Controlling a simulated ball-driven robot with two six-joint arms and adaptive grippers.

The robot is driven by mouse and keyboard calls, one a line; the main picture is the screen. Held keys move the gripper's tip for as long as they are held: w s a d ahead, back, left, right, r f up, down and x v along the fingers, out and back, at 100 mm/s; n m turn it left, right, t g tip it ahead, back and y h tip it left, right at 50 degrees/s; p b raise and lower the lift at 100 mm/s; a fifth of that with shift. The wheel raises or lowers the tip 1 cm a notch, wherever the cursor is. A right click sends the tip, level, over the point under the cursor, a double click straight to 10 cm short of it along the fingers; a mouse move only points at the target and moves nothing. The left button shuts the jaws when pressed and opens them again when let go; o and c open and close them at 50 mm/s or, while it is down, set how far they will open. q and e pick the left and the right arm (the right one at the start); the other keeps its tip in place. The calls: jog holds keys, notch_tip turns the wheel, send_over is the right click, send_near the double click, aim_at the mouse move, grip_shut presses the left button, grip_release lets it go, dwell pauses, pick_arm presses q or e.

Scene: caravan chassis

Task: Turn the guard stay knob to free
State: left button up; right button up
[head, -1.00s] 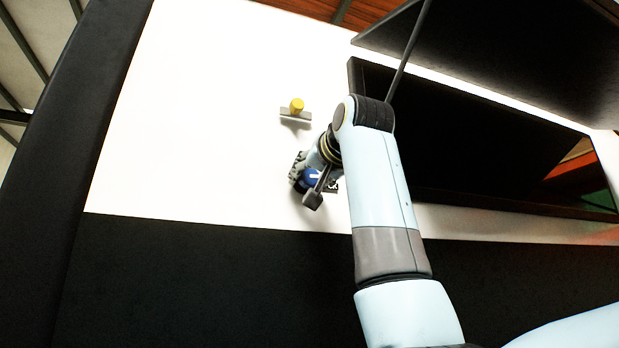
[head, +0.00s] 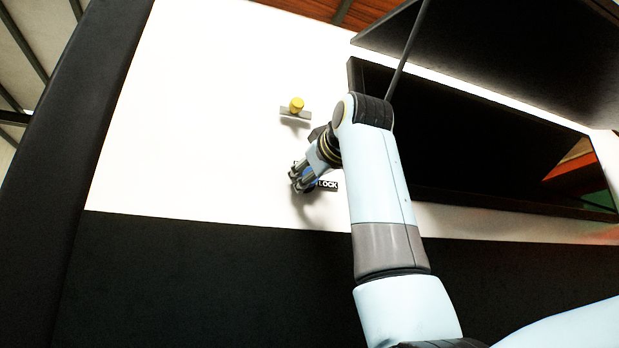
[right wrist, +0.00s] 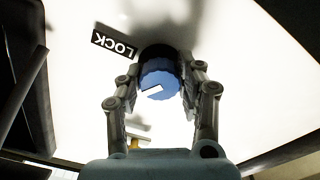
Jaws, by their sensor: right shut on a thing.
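The guard stay knob (right wrist: 160,78) is round and blue with a white pointer mark, on the white panel (head: 200,110). In the right wrist view it sits between the two fingers of my right gripper (right wrist: 164,80), which is shut on it. The white mark lies slantwise across the knob face. In the head view my right gripper (head: 303,180) largely covers the knob. No label reading free is visible. My left gripper is not in view.
A yellow knob on a grey bracket (head: 296,105) sticks out of the panel above my right gripper. A dark framed opening (head: 480,140) lies to the right under a raised dark flap (head: 500,50). The panel's left part is clear.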

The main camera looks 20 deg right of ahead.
jog(key=n+b, duration=0.1)
jog(key=n, duration=0.5)
jog(key=shift+n, duration=0.4)
dwell(0.4)
jog(key=o, duration=1.2)
jog(key=s, duration=1.2)
jog(key=shift+d, duration=0.2)
